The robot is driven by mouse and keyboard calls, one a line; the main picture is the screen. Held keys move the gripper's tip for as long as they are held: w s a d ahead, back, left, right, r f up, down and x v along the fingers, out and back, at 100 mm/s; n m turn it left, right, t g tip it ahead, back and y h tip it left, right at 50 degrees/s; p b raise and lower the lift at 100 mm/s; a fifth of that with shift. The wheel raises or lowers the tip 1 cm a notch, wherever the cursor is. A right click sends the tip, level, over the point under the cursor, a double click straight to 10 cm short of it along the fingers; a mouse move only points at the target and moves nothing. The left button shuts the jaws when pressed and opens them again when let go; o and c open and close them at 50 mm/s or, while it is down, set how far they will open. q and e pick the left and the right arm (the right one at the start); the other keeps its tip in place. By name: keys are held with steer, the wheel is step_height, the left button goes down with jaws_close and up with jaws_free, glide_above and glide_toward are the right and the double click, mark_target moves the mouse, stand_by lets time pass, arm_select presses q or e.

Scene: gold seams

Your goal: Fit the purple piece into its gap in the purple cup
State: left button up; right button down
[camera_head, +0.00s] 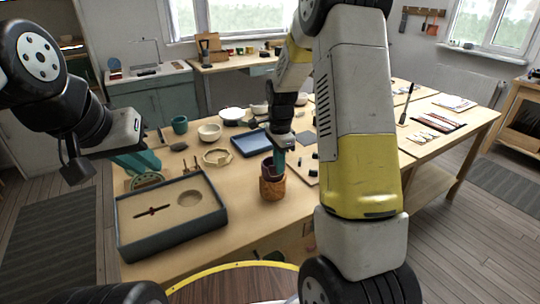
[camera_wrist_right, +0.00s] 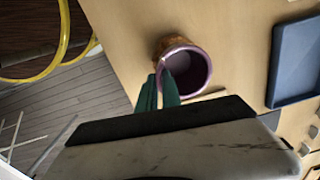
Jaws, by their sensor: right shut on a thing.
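The purple cup (camera_head: 267,170) stands upright in a brown wood-like holder or sleeve (camera_head: 272,188) near the table's front edge. In the right wrist view, its purple rim and hollow inside (camera_wrist_right: 188,72) face the camera. My right gripper (camera_head: 279,158) is at the cup's rim, and its green fingers (camera_wrist_right: 160,92) are close together there. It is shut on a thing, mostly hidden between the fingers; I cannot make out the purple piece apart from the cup. My left gripper (camera_head: 138,162), with teal fingers, is above the table's left side, away from the cup; its opening is unclear.
A dark-rimmed tray (camera_head: 190,232) with a round recess lies left of the cup. A blue tray (camera_head: 250,144), a pale ring (camera_head: 217,157), bowls (camera_head: 209,132) and a teal mug (camera_head: 180,125) lie behind. Bare table separates the dark tray from the cup.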

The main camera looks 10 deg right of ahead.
steer(key=shift+f, duration=0.7)
stand_by(2.8)
steer(key=c, duration=1.5)
jaws_free()
steer(key=shift+o, duration=0.7)
steer(key=o, duration=0.4)
steer(key=shift+r, duration=0.15)
steer(key=shift+r, duration=2.9)
